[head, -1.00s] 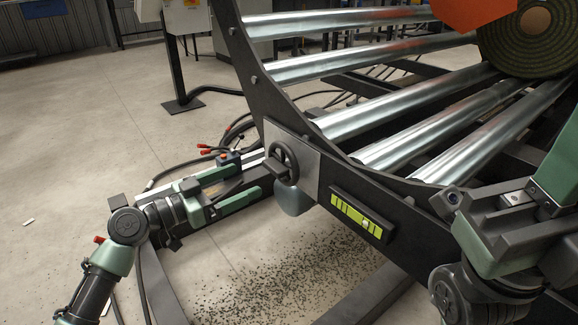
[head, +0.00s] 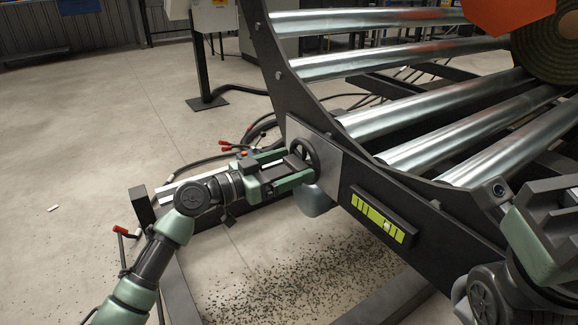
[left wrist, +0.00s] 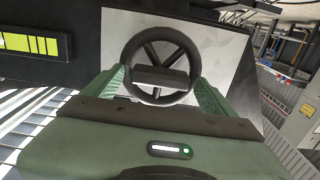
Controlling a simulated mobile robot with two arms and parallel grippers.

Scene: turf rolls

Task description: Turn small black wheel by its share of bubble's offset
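The small black wheel (head: 303,153) is a spoked handwheel on a grey plate (head: 326,165) on the dark frame. It also shows in the left wrist view (left wrist: 160,65). My left gripper (head: 299,165) is at the wheel, its green fingers apart, one on either side of the rim. I cannot tell whether they touch it. The yellow-green level (head: 378,218) is on the frame to the right of the wheel. Its pale bubble (head: 387,226) sits right of the vial's middle. My right gripper (head: 505,195) is at the right edge, its fingers not clear.
Shiny rollers (head: 420,100) span the frame above the wheel, with a turf roll (head: 550,50) at the upper right. A grey rounded part (head: 315,199) hangs below the wheel. Cables and dark floor beams lie behind and under my left arm. Open floor is at the left.

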